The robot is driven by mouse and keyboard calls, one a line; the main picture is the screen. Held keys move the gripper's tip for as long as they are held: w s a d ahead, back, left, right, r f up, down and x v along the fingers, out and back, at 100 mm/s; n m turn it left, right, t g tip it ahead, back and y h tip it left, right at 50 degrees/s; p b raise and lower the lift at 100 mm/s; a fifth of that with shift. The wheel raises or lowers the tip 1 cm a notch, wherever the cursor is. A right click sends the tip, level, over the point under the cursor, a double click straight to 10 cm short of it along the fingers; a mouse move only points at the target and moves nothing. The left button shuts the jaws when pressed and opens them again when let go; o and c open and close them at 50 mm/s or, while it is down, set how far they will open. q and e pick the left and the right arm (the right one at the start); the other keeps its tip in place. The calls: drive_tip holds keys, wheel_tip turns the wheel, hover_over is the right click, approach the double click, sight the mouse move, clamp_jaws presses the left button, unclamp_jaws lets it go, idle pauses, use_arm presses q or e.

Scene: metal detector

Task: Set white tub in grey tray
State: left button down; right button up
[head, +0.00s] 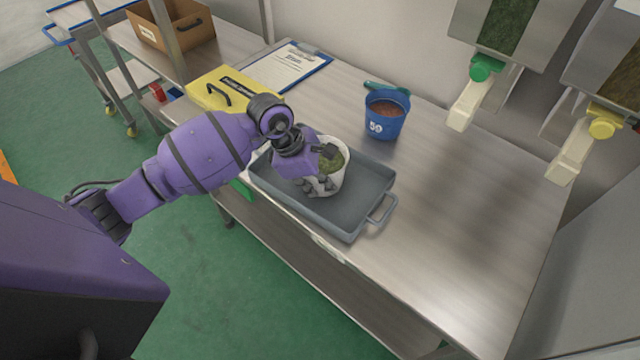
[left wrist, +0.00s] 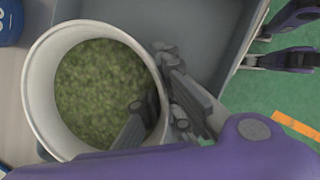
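A white tub (head: 329,186) filled with green grainy stuff is over the left part of the grey tray (head: 350,204), within its outline and roughly upright. Whether its base touches the tray floor is hidden. The tub also shows in the left wrist view (left wrist: 41,92). My left gripper (head: 325,170) is at the tub's rim. In the wrist view one finger is inside the tub and the others are outside, closed on its wall (left wrist: 160,105). My right gripper (left wrist: 268,50) seems to show at the wrist view's upper right, its fingers apart and empty over the floor.
A blue bucket (head: 384,125) with brown contents stands behind the tray. A yellow case (head: 225,92) and a clipboard (head: 290,66) lie at the back left. Dispensers with green (head: 482,68) and yellow (head: 603,125) parts hang at the right. The steel table (head: 465,205) right of the tray is clear.

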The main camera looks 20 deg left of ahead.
use_arm(q)
drive_tip(key=shift+r, duration=0.1)
drive_tip(key=c, duration=2.5)
unclamp_jaws()
drive_tip(key=shift+f, duration=0.3)
drive_tip(key=o, duration=0.5)
drive_tip(key=shift+r, duration=0.3)
drive_tip(key=v, duration=1.2)
drive_tip(key=shift+s, duration=0.1)
drive_tip(key=shift+f, duration=0.1)
